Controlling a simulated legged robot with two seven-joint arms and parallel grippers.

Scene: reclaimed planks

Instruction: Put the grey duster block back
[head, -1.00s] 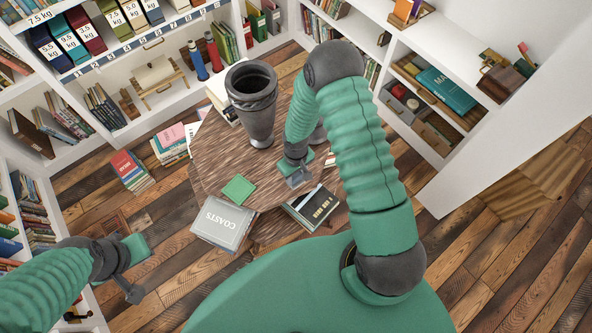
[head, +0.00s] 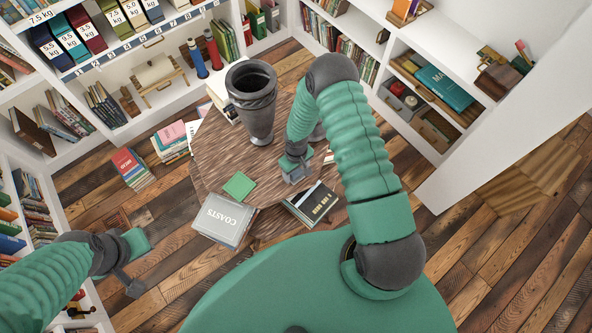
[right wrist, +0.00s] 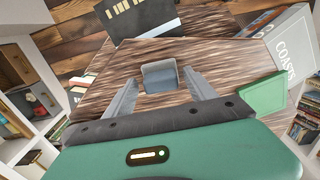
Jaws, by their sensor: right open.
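The grey duster block (right wrist: 158,76) lies on the wooden table top (head: 212,150), between the spread fingers of my right gripper (right wrist: 161,92) in the right wrist view. The fingers are apart, with a gap on each side of the block. In the head view my right gripper (head: 298,176) is low over the table's near right part, and I cannot clearly separate the block from it. My left gripper (head: 134,284) hangs empty over the floor at lower left; its finger opening cannot be made out.
A tall dark vase (head: 257,112) stands on the table. A green square (head: 239,186) lies near its front edge. A grey COASTS book (head: 224,219) and a dark book (head: 314,203) lie by the near edge. Book stacks (head: 131,168) stand on the floor at left; shelves surround the table.

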